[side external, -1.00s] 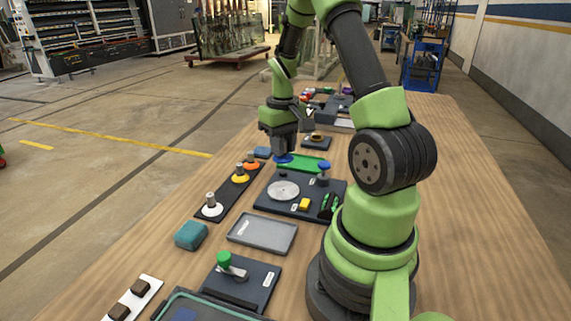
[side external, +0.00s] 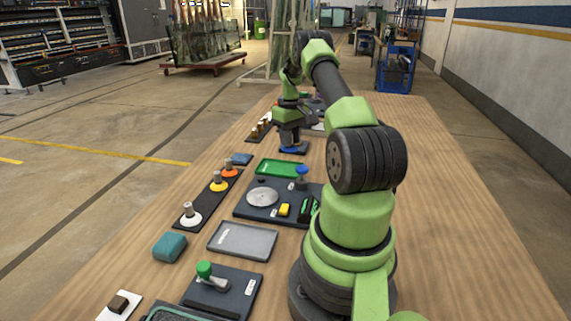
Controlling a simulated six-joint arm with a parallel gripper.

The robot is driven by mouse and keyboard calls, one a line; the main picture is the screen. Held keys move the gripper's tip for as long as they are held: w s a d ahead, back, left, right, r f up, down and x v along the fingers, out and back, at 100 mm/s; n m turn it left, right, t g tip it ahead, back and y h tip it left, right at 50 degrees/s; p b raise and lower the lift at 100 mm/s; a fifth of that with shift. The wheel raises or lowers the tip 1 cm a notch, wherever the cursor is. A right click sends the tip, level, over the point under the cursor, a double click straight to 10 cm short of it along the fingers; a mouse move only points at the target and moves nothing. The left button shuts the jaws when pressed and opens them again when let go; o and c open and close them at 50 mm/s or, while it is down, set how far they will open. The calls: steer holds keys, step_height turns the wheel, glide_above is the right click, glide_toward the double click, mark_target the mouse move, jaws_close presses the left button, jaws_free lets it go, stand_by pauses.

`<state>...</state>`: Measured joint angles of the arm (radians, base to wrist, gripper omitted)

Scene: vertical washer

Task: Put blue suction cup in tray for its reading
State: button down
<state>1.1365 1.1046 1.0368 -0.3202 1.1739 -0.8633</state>
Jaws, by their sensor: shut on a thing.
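My gripper (side external: 290,143) points down at the far part of the table, shut on the blue suction cup (side external: 290,150). Only the cup's blue lower rim shows beneath the jaws. The cup is over or on a small dark plate (side external: 302,149); I cannot tell whether it touches. A shallow green tray (side external: 280,168) lies nearer the camera, empty. A larger grey tray (side external: 242,241) lies in the near middle, also empty. A dark rack (side external: 205,203) holds white (side external: 190,217), yellow (side external: 217,184) and orange (side external: 229,169) suction cups.
Bare wood lies to the right.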

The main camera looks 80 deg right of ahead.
mark_target(290, 171)
step_height(290, 171, down, 7)
steer(key=shift+r, duration=0.1)
stand_by(0.4)
steer(key=c, duration=1)
jaws_free()
steer(key=shift+f, duration=0.2)
